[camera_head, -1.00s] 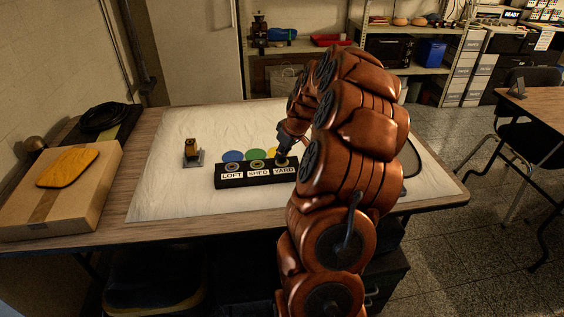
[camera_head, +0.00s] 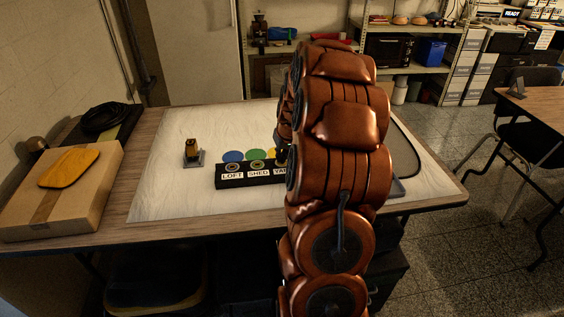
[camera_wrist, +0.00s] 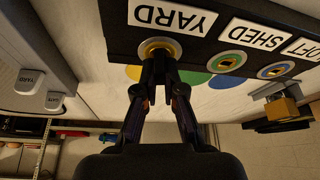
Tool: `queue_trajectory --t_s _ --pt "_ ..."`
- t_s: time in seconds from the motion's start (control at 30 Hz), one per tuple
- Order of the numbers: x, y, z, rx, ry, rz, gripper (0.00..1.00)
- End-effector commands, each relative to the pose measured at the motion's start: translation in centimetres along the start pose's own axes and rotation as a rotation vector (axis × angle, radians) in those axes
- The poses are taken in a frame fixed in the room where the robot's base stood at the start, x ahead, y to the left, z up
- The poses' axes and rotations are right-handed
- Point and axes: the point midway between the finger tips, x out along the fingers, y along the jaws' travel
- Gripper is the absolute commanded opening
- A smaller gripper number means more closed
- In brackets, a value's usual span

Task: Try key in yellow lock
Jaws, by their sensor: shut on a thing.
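A black lock block (camera_head: 235,182) lies on the white mat, with locks labelled LOFT, SHED and YARD. In the wrist view the YARD lock (camera_wrist: 148,45) has a yellow ring; the SHED lock (camera_wrist: 227,62) has a green ring and the LOFT lock (camera_wrist: 273,71) a blue one. My gripper (camera_wrist: 160,66) is shut, its fingertips right at the YARD lock's face. The key between the fingertips is hidden, so I cannot tell how deep it sits. In the head view my arm hides most of the gripper and part of the YARD label.
A brass padlock-like piece on a grey stand (camera_head: 193,154) is left of the block. A grey tray (camera_wrist: 30,50) with two white YARD tags (camera_wrist: 52,100) lies to the other side. A cardboard box (camera_head: 62,205) is on the table's left. The front mat is clear.

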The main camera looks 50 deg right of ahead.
Motion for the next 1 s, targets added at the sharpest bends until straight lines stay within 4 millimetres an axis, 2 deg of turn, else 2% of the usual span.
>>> queue_trajectory --t_s 0.43,1.0 --pt "-0.12 0.13 -0.01 0.3 0.001 0.127 0.0" --pt "-0.07 0.11 0.01 0.349 0.001 0.147 0.0"
